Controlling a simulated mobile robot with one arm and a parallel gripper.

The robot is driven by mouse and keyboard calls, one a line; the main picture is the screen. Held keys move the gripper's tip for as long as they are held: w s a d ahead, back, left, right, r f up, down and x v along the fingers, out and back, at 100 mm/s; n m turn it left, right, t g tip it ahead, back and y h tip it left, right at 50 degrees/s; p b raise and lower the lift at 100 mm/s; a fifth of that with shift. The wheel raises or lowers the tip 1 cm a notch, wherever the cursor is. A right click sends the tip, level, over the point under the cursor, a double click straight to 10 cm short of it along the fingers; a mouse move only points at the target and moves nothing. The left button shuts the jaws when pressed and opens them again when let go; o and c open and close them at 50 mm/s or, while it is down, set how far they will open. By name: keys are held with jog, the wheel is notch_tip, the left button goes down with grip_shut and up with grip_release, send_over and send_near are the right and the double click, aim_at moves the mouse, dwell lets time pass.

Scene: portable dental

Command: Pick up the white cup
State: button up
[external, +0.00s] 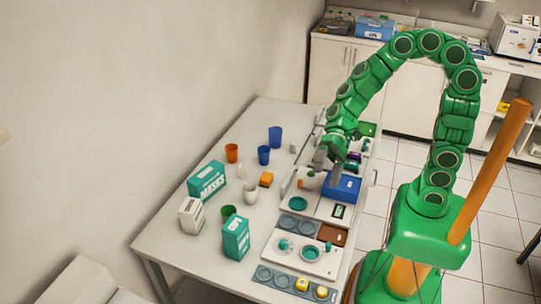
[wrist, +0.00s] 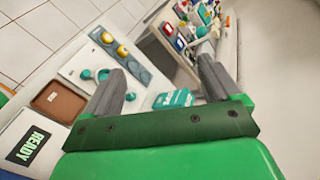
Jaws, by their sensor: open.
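The white cup (external: 249,193) stands upright on the table in the external view, between the teal masks box and the orange block. I cannot make it out in the wrist view. My gripper (external: 328,170) is open and empty, to the right of the cup and apart from it, above the instrument trays near the blue tray. In the wrist view my gripper (wrist: 163,82) shows its two grey fingers spread wide, with nothing held between them.
Around the cup stand the teal masks box (external: 207,181), an orange block (external: 266,179), a green cup (external: 228,212), a teal box (external: 236,237) and a white box (external: 192,214). Blue cups (external: 264,155) and an orange cup (external: 231,152) stand farther back. The blue tray (external: 342,186) is under my gripper.

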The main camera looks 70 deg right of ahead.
aim_at(244, 192)
jog(key=w+d+f+m+t, duration=0.1)
jog(key=w+f+m+t, duration=0.15)
jog(key=w, duration=0.35)
jog(key=w+d+f+m+t+y, duration=0.1)
jog(key=w+m+t, duration=0.1)
jog(key=w+m, duration=0.3)
jog(key=w+d+f+m+t, duration=0.1)
jog(key=w+f+m+t, duration=0.15)
jog(key=w, duration=0.35)
jog(key=w+d+f+m+t+h, duration=0.1)
jog(key=w+d+f+m, duration=0.1)
jog(key=f, duration=0.3)
jog(key=w+d+f+m+t+h, duration=0.1)
jog(key=w+d+f+m+h, duration=0.1)
jog(key=f, duration=0.4)
jog(key=w+d+f+m+t+h, duration=0.1)
jog(key=w+d+f+m, duration=0.3)
jog(key=f+m, duration=0.1)
jog(key=shift+w+d+f+m, duration=0.2)
jog(key=shift+w+d+m, duration=0.1)
jog(key=shift+m, duration=0.3)
jog(key=shift+x, duration=3.85)
jog(key=shift+w, duration=0.1)
jog(key=shift+c, duration=0.4)
jog(key=c, duration=1)
